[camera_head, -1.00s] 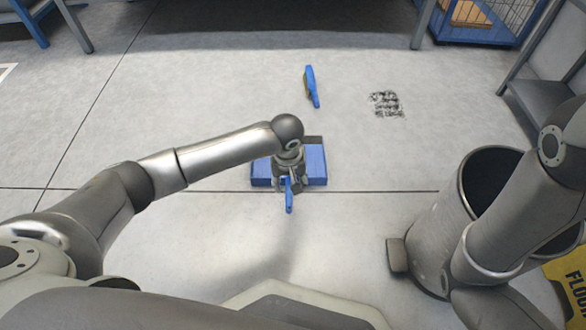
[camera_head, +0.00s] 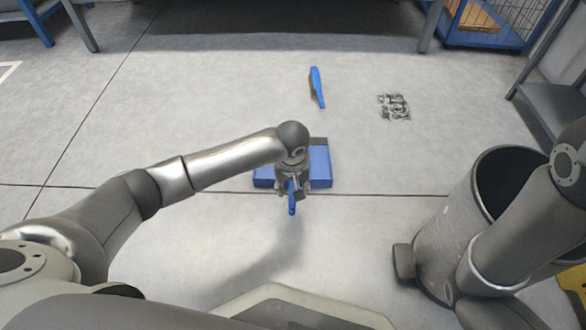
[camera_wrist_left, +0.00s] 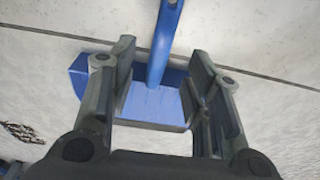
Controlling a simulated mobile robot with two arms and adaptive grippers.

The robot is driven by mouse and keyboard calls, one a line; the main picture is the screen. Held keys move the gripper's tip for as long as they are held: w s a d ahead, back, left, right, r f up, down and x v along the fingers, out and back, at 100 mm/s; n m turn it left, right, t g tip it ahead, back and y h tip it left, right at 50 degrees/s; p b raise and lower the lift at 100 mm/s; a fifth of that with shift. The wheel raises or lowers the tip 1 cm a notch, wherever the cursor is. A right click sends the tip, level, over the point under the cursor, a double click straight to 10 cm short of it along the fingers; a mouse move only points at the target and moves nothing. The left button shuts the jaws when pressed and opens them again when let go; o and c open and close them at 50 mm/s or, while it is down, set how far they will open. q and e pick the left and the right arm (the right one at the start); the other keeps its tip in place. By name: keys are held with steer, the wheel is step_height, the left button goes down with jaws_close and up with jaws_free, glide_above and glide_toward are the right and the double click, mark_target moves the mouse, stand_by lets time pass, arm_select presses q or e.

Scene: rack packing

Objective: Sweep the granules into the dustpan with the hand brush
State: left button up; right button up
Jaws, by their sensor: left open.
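A blue dustpan (camera_head: 320,166) lies on the floor at the middle of the head view, partly hidden by my left arm. Its handle (camera_head: 292,205) points toward me. My left gripper (camera_head: 291,190) is over the dustpan at the handle. In the left wrist view, the open fingers (camera_wrist_left: 160,85) stand on either side of the blue handle (camera_wrist_left: 163,45), with gaps to it. A blue hand brush (camera_head: 317,88) lies on the floor beyond the dustpan. Dark granules (camera_head: 394,106) lie in a small patch to the brush's right. My right gripper is out of view.
A grey bin (camera_head: 440,235) stands at the right, close to my right arm. A blue wire cage cart (camera_head: 490,22) and a grey bench (camera_head: 550,110) are at the far right. The floor between the dustpan, brush and granules is clear.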

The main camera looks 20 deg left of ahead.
arm_select(q)
steer(key=f+b, duration=0.2)
steer(key=f, duration=0.1)
steer(key=f+b, duration=0.1)
steer(key=f, duration=0.1)
steer(key=shift+w+a+f+b, duration=0.2)
steer(key=shift+w+b, duration=0.1)
steer(key=shift+w, duration=0.1)
steer(key=shift+c, duration=0.3)
jaws_close()
steer(key=shift+r, duration=0.1)
step_height(320, 180, up, 12)
steer(key=p, duration=0.9)
steer(key=shift+p, duration=0.3)
